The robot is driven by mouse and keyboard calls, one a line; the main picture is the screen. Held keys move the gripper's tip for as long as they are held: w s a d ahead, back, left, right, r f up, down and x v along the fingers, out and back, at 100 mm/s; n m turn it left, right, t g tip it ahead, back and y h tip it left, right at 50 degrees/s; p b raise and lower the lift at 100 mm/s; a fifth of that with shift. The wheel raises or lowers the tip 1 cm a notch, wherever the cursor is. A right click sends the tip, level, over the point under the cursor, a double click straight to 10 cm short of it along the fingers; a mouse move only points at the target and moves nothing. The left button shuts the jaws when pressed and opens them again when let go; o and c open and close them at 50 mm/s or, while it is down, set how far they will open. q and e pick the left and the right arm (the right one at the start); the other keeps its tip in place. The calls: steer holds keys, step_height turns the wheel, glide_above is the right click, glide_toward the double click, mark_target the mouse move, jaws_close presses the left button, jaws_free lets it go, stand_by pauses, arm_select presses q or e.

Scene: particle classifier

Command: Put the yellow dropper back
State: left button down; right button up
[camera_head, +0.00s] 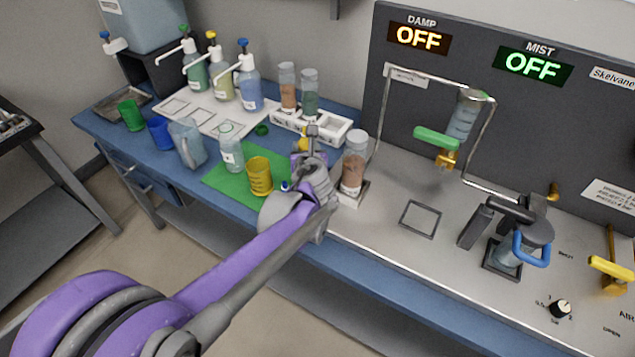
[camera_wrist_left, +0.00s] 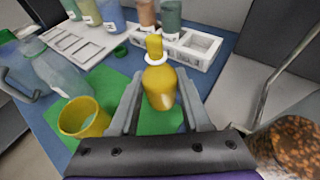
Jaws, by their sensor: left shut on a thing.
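My left gripper (camera_head: 306,152) is over the right side of the green mat (camera_head: 218,180). It is shut on the yellow dropper (camera_wrist_left: 158,85), which stands upright between the fingers in the left wrist view; in the head view the arm hides most of it. A white rack (camera_wrist_left: 196,56) with square openings lies just beyond the dropper, and also shows in the head view (camera_head: 340,137). Two tall jars stand at its left, one brown (camera_head: 287,88) and one grey-green (camera_head: 309,94). My right gripper is not in view.
A yellow cup (camera_head: 260,178) and a clear bottle (camera_head: 231,155) stand on the mat, left of the gripper. A jar of brown grains (camera_head: 353,168) stands close to its right. Pump bottles (camera_head: 249,86) stand at the back left.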

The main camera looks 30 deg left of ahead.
arm_select(q)
steer(key=shift+w+a+f, duration=0.15)
steer(key=shift+a, duration=0.1)
steer(key=shift+f+b, duration=1.1)
steer(key=shift+f, duration=3.75)
steer(key=shift+c, duration=1.8)
jaws_free()
steer(key=shift+f, duration=0.1)
steer(key=shift+s+d+r, duration=0.15)
steer(key=shift+s+r, duration=0.1)
steer(key=shift+r, duration=0.05)
steer(key=p+v, duration=0.1)
steer(key=v, duration=1)
steer(key=shift+s+d+r, duration=0.1)
steer(key=shift+d, duration=0.05)
